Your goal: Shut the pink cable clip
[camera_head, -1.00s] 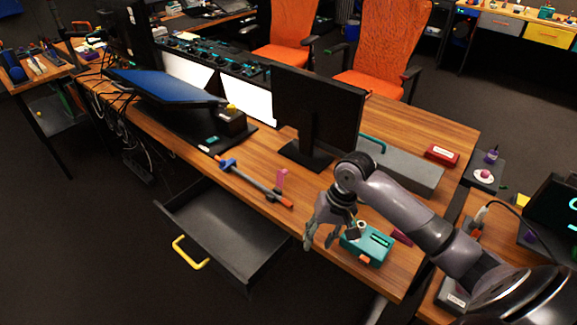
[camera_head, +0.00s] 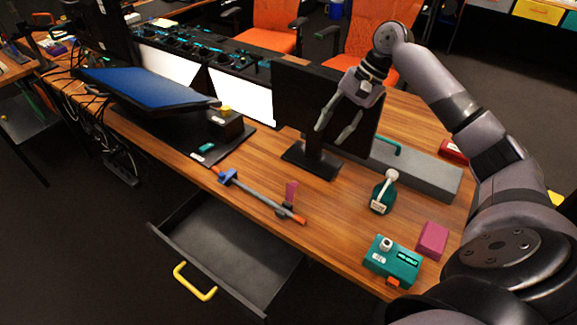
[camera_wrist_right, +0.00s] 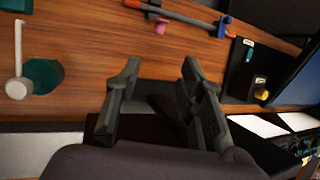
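My right gripper (camera_head: 332,133) is open and empty, raised in front of the black monitor, above and to the right of the pink piece. Its spread fingers show in the right wrist view (camera_wrist_right: 161,63). My left gripper is out of view.
A teal box (camera_head: 391,261), a magenta block (camera_head: 432,240) and a green base with a white lever (camera_head: 383,195) stand to the right on the desk. The monitor (camera_head: 318,112) stands behind the gripper. An open drawer (camera_head: 225,243) juts out at the front.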

